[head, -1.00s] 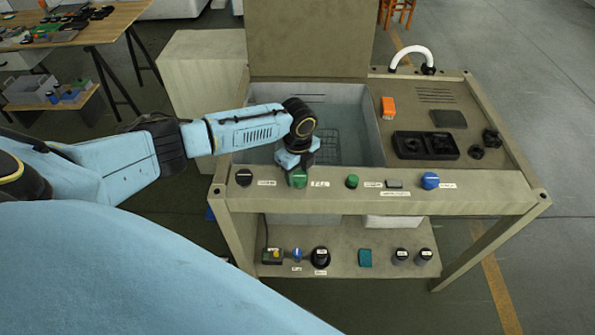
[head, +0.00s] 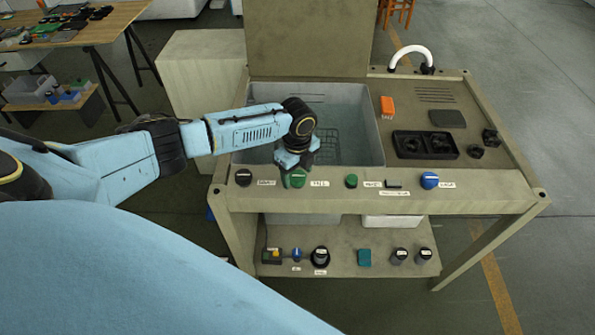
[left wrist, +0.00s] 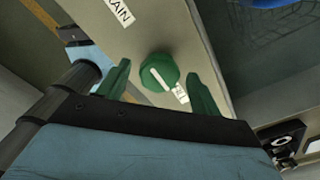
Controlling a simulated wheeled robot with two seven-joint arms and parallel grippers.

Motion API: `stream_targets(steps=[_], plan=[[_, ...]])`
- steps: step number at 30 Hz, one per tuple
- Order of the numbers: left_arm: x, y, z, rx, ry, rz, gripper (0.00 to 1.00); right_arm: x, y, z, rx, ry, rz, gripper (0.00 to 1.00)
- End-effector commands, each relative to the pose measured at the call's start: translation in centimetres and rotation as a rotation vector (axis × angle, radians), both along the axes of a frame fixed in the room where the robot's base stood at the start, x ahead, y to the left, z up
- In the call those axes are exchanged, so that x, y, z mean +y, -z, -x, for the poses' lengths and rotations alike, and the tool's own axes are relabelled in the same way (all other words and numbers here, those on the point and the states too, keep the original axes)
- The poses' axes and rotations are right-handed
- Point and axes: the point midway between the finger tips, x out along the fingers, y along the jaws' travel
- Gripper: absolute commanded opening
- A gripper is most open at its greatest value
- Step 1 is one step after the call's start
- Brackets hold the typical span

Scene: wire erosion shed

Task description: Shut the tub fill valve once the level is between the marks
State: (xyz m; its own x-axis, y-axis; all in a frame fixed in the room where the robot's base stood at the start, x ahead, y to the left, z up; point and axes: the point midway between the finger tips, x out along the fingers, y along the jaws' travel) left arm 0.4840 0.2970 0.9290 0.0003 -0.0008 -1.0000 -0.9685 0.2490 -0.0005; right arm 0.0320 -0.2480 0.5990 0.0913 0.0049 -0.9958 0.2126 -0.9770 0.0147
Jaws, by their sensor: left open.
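The green fill valve knob (head: 298,181) sits on the front rail of the tub bench, beside its FILL label. In the left wrist view the knob (left wrist: 158,73) has a white pointer line lying at a slant. My left gripper (head: 296,166) is at the knob; its two green fingers (left wrist: 158,70) are open, one on either side, with gaps between them and the knob. The tub (head: 350,130) behind holds clear water with a wire basket in it. The level marks are too small to read, and my arm hides part of the tub. My right gripper is not in view.
A black drain knob (head: 243,177) is left of the fill knob. A smaller green knob (head: 351,181) and a blue knob (head: 429,180) are to the right. A black tray (head: 425,145) and an orange block (head: 387,106) lie on the right deck.

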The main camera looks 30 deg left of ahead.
Motion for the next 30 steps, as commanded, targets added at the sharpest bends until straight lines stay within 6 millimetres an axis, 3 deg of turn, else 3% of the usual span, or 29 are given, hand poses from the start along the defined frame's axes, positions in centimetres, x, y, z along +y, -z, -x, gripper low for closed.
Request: stream_targets(steps=[5, 21, 30], plan=[[0.1, -1.2, -0.1, -0.002, -0.002, 0.000, 0.65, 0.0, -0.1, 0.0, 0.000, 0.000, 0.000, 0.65], [0.0, -11.8, 0.0, -0.003, 0.001, 0.001, 0.65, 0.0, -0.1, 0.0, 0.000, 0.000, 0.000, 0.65], [0.0, -13.4, 0.0, 0.000, 0.000, 0.000, 0.65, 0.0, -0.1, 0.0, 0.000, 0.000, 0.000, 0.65]])
